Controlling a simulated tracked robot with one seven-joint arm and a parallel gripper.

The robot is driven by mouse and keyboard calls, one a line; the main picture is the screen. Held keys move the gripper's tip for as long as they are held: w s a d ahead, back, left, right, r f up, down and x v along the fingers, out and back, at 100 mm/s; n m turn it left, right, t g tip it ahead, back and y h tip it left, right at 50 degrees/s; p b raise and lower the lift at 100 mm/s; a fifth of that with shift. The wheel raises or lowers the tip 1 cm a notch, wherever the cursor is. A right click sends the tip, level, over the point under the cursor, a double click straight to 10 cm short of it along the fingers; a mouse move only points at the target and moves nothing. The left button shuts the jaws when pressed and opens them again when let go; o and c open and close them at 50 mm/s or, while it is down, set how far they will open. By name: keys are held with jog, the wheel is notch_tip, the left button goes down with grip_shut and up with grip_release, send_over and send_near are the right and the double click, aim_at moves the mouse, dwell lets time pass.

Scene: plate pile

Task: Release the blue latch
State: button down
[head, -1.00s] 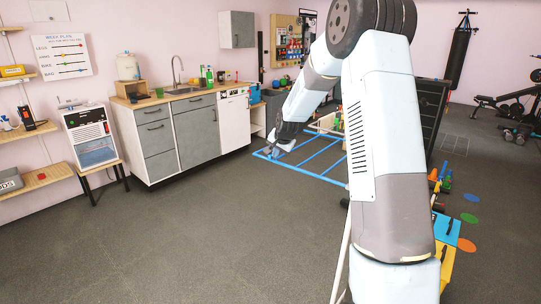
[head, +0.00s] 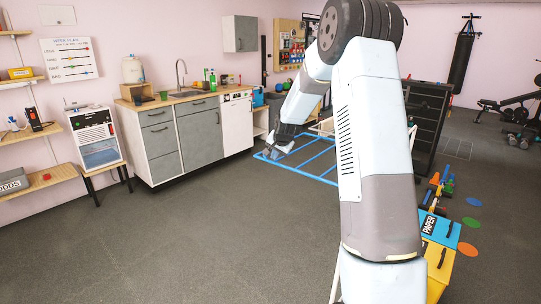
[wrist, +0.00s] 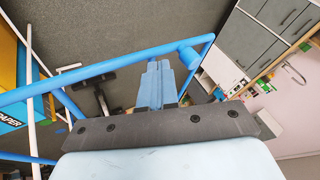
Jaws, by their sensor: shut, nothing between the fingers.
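A blue tubular frame (wrist: 105,66) crosses the wrist view; it also shows in the head view (head: 325,174), beyond my arm. A short blue cylinder (wrist: 188,54) sits on the frame near its right corner. It may be the latch, but I cannot tell for sure. My gripper (wrist: 158,68) is shut and empty, with its bluish fingers side by side. The fingertips lie just left of the cylinder in the wrist view and overlap the bar; I cannot tell whether they touch. In the head view my gripper (head: 278,152) is at the frame's far left end.
A kitchen counter (head: 185,98) with grey doors stands behind, left of the frame. A blue bin marked PAPER (head: 440,226) and a yellow bin (head: 439,259) stand at the right. A black drawer cabinet (head: 427,110) is behind my arm. The floor at left is clear.

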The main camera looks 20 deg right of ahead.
jog(key=shift+s+d+r, duration=0.9)
jog(key=shift+s+r, duration=0.05)
jog(key=shift+s, duration=0.15)
jog(key=v, duration=0.7)
jog(key=shift+s+a+r, duration=0.25)
jog(key=shift+r, duration=0.05)
jog(key=s+a+r+n, duration=0.1)
jog(key=s+a+r, duration=0.1)
jog(key=s+r, duration=0.35)
jog(key=s+a+r+n, duration=0.2)
jog(key=s+a, duration=0.1)
jog(key=s, duration=0.5)
jog(key=s+a+r+n, duration=0.1)
jog(key=s+a+r, duration=0.1)
jog(key=s+r, duration=0.35)
jog(key=s+a+f+n+g, duration=0.1)
jog(key=s+n, duration=0.3)
jog(key=s, duration=2)
jog(key=shift+s+a+f+g, duration=0.3)
jog(key=shift+a+f, duration=0.15)
jog(key=shift+f, duration=0.1)
